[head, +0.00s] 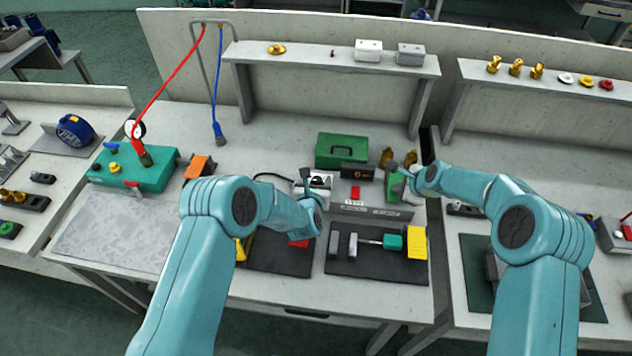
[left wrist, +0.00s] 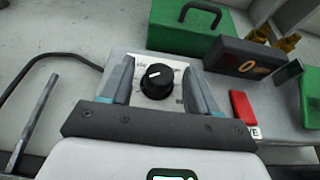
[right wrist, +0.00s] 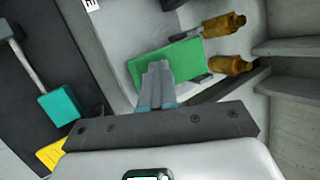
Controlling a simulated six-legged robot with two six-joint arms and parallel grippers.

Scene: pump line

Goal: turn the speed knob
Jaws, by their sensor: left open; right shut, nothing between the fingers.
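The speed knob (left wrist: 157,83) is black and round with a white pointer line, on the pale face of a small control box (left wrist: 124,66). The pointer tilts up to the right in the left wrist view. The knob also shows small in the head view (head: 317,180). My left gripper (left wrist: 158,72) is open, with one finger on each side of the knob. I cannot tell whether either finger touches it. My right gripper (right wrist: 158,68) is shut and empty, its tips over a green block (right wrist: 172,62) right of the control box.
A black box with an orange mark (left wrist: 255,65) and a red block (left wrist: 242,107) are right of the knob. A green toolbox (head: 341,150) stands behind. A black cable (left wrist: 60,56) runs left of the box. Dark mats with tools (head: 345,266) lie in front.

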